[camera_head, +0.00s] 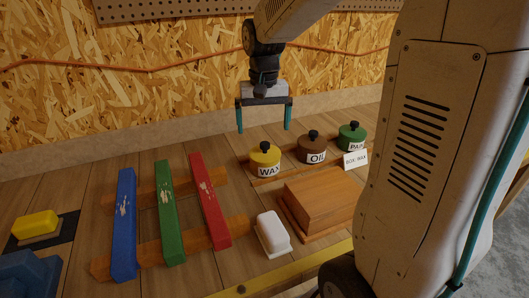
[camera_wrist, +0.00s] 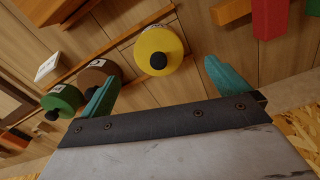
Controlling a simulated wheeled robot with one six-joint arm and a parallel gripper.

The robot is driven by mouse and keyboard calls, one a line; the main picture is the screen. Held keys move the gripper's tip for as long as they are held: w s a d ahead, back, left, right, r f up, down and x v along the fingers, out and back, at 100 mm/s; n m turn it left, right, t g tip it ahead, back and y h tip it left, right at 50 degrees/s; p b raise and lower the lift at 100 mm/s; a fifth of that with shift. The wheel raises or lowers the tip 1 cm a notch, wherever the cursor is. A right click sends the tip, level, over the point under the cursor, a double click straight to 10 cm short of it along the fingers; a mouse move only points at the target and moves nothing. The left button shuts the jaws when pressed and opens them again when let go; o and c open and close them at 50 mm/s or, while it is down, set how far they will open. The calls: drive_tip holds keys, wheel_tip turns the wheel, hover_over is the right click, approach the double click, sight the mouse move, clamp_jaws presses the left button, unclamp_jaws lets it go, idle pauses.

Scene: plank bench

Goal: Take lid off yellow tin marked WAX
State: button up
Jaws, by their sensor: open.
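The yellow tin marked WAX (camera_head: 263,162) stands upright on the bench, at the left end of a row of tins. Its yellow lid is on and has a black knob (camera_head: 265,146). The tin (camera_wrist: 165,38) and its knob (camera_wrist: 158,61) also show in the wrist view, seen from above. My gripper (camera_head: 264,130) is open and empty, pointing down above and behind the yellow tin, apart from it. In the wrist view, the tin and knob lie between and beyond the teal fingers of my gripper (camera_wrist: 161,72).
A brown OIL tin (camera_head: 312,154) and a green tin (camera_head: 352,140) stand to the right. A card (camera_head: 356,160) and a wooden box (camera_head: 322,195) are in front. Blue, green and red bars (camera_head: 209,200) lie left on wooden rails. A white block (camera_head: 272,233) is nearer.

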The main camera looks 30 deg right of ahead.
sight(265, 143)
drive_tip(key=f, duration=0.8)
drive_tip(key=shift+w+d, duration=0.25)
drive_tip(key=shift+d, duration=0.15)
drive_tip(key=shift+c, duration=0.3)
drive_tip(key=shift+r, duration=0.1)
drive_tip(key=c, duration=0.8)
